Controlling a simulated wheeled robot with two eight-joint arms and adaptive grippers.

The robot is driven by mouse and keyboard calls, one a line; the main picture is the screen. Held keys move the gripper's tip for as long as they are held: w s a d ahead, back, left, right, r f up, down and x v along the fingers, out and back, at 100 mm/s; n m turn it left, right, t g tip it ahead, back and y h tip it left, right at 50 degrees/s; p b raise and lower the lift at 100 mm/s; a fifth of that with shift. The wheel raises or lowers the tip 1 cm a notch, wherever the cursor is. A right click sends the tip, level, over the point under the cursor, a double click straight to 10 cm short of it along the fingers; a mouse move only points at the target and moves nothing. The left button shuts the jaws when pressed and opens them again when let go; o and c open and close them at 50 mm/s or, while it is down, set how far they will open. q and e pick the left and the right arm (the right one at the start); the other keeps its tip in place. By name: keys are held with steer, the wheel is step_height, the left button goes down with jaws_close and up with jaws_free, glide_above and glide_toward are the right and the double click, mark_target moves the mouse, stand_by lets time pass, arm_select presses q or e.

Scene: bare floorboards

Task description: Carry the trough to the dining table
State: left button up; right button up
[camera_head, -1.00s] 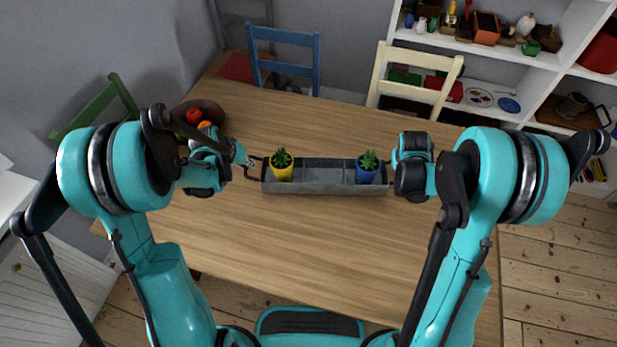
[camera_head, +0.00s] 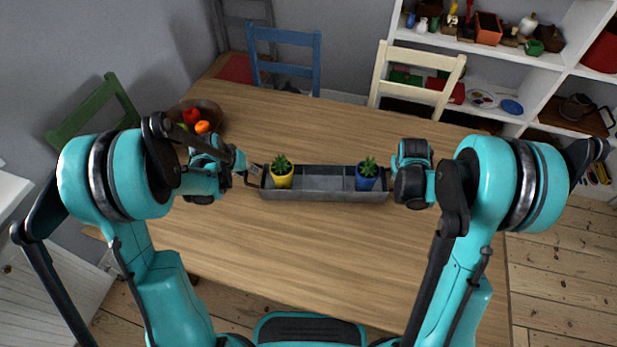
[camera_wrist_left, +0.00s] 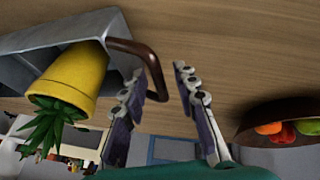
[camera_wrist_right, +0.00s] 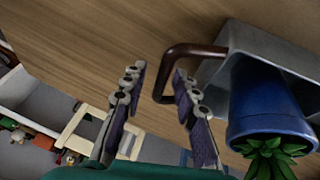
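The grey trough (camera_head: 322,196) is over the middle of the wooden dining table (camera_head: 280,245) and looks to rest on it, level. It holds a yellow pot (camera_head: 281,181) with a plant at its left end and a blue pot (camera_head: 367,183) with a plant at its right end. My left gripper (camera_wrist_left: 158,90) is at the left end, fingers apart, with the brown handle (camera_wrist_left: 150,60) reaching between them. My right gripper (camera_wrist_right: 158,88) is at the right end, fingers apart, with the other handle (camera_wrist_right: 172,62) between them. The right fingertips are hidden in the head view.
A fruit bowl (camera_head: 211,111) stands at the table's back left. Blue (camera_head: 285,62), cream (camera_head: 417,82) and green (camera_head: 92,113) chairs surround the table. White shelves (camera_head: 540,60) stand at the back right. The front of the table is clear.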

arm_select(q)
steer(key=v, duration=1.2)
arm_select(e)
steer(key=v, duration=1.2)
steer(key=shift+s, duration=0.1)
